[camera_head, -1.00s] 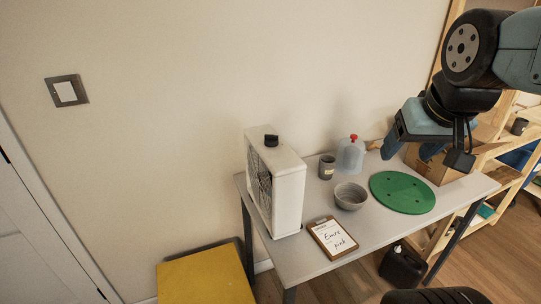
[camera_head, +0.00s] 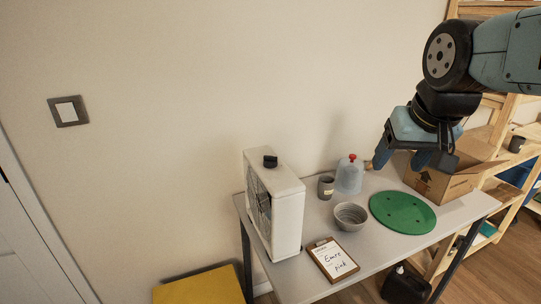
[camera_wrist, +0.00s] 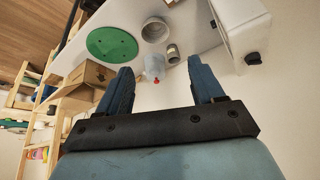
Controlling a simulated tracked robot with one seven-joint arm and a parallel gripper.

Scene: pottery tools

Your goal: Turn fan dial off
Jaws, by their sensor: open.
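The white box fan (camera_head: 287,205) stands upright on the left end of the grey table. Its black dial (camera_head: 270,161) sits on the fan's top face. In the wrist view the fan (camera_wrist: 236,25) is at the upper right, with the dark dial (camera_wrist: 252,58) at its lower corner. My gripper (camera_head: 399,162) is in the air at the right, above the back of the table and well away from the fan. In the wrist view its two blue fingers (camera_wrist: 160,82) are spread apart with nothing between them.
A grey cup (camera_head: 326,187), a clear jug with a red cap (camera_head: 350,176), a grey bowl (camera_head: 350,216), a green disc (camera_head: 402,212) and a clipboard (camera_head: 333,259) are on the table. A cardboard box (camera_head: 443,184) stands at the right. The wall above the fan is clear.

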